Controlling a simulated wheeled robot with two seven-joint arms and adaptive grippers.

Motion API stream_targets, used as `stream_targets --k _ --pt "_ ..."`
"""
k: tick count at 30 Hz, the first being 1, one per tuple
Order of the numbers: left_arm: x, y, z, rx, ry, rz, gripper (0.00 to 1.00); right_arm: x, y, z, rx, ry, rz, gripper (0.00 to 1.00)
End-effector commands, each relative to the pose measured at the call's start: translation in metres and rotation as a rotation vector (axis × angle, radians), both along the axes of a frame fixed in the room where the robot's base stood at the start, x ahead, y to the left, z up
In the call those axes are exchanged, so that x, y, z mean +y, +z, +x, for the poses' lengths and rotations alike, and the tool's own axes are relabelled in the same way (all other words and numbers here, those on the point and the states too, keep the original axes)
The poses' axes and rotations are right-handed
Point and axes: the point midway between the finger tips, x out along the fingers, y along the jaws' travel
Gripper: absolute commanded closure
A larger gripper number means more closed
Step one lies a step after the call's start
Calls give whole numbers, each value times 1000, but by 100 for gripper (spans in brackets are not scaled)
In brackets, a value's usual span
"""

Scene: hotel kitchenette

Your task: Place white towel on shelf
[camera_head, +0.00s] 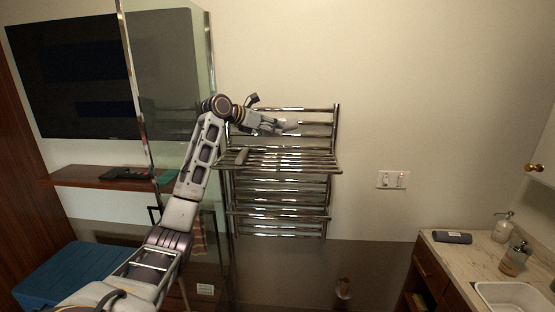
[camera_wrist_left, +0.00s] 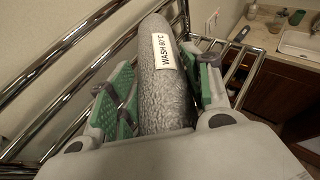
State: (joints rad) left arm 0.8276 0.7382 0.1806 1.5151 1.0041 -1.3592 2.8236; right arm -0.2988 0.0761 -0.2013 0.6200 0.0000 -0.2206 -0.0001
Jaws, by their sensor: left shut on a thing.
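A rolled towel (camera_wrist_left: 163,75) with a grey speckled look and a white "WASH 60°C" label fills the middle of the left wrist view. My left gripper (camera_wrist_left: 160,100) is shut on it, with a green-padded finger on either side. In the head view my left gripper (camera_head: 283,127) is in front of the upper bars of a chrome wall rack, above its shelf (camera_head: 310,160); the towel is small and hard to make out there. Chrome bars run beside and beyond the towel in the wrist view. My right gripper is not in view.
A grey roll (camera_head: 242,156) lies at the shelf's left part. A glass panel (camera_head: 170,80) stands left of the rack, close to my left arm. A dark grey rolled item (camera_head: 452,237), bottles and a sink (camera_head: 508,297) are on the right counter. The shelf's right part looks bare.

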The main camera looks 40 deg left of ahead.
Motion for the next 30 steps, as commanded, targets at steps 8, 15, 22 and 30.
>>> stream_targets --k 8,15,22,30 --pt "0 0 0 -1 1 0 75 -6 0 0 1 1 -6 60" --pt "0 -8 0 1 0 0 75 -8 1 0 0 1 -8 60" --pt "0 -27 0 3 0 1 75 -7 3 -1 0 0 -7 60" --pt "0 -50 0 0 0 0 75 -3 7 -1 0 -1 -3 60"
